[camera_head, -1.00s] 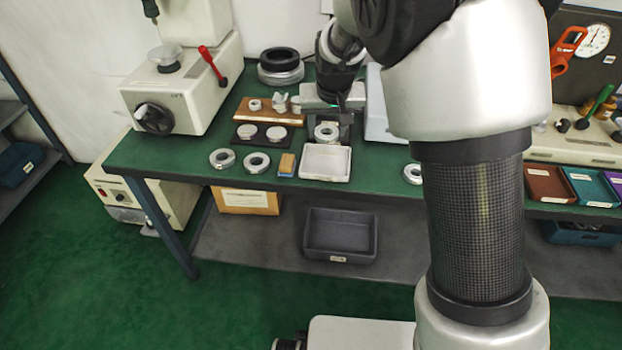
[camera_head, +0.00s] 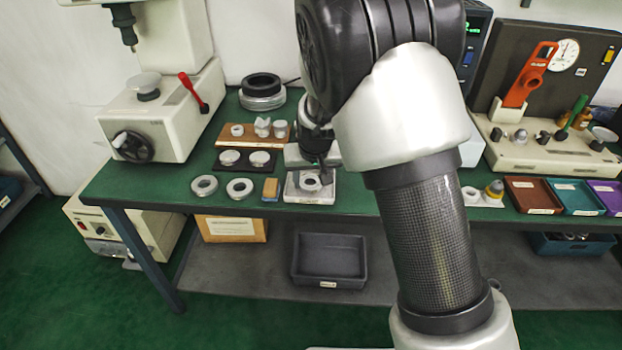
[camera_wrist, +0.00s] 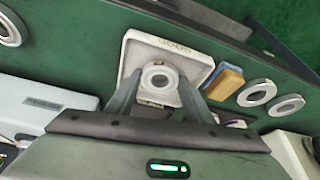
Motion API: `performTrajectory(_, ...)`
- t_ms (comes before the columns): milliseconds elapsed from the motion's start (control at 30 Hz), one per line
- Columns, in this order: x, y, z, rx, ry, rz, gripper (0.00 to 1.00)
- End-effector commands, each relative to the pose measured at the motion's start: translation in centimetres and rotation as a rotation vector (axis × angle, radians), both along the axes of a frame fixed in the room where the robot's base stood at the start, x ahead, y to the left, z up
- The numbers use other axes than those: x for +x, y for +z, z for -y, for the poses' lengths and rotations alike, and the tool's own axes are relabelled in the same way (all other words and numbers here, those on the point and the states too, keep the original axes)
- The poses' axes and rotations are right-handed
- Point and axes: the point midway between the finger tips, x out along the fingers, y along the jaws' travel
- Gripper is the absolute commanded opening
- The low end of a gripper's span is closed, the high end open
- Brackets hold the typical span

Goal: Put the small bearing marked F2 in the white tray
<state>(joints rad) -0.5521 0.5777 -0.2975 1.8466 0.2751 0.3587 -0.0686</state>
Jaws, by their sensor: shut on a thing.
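My gripper (camera_wrist: 158,90) is shut on a small silver bearing ring (camera_wrist: 160,77), with one finger on each side of it. The ring also shows in the head view (camera_head: 311,183), below my gripper (camera_head: 311,174). It is over the white tray (camera_wrist: 196,60), within the tray's outline; I cannot tell whether it touches the tray floor. The tray's front wall (camera_head: 309,200) shows in the head view, near the table's front edge. No F2 marking is readable on the ring.
Two larger rings (camera_head: 204,186) (camera_head: 240,188) and a tan-and-blue block (camera_head: 271,188) lie left of the tray. A dark mat (camera_head: 245,168) with two discs and a wooden stand (camera_head: 226,141) are behind. Another ring (camera_wrist: 8,28) shows at the wrist view's upper left.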

Motion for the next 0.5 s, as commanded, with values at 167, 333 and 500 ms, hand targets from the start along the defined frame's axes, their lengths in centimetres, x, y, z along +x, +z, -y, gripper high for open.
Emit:
performTrajectory(167, -0.01, -0.2, -0.01, 0.0, 0.0, 0.0, 0.66)
performTrajectory(333, -0.01, -0.19, 0.0, 0.0, 0.0, 0.0, 0.66)
performTrajectory(500, 0.01, 0.29, 0.0, 0.0, 0.0, 0.0, 0.66)
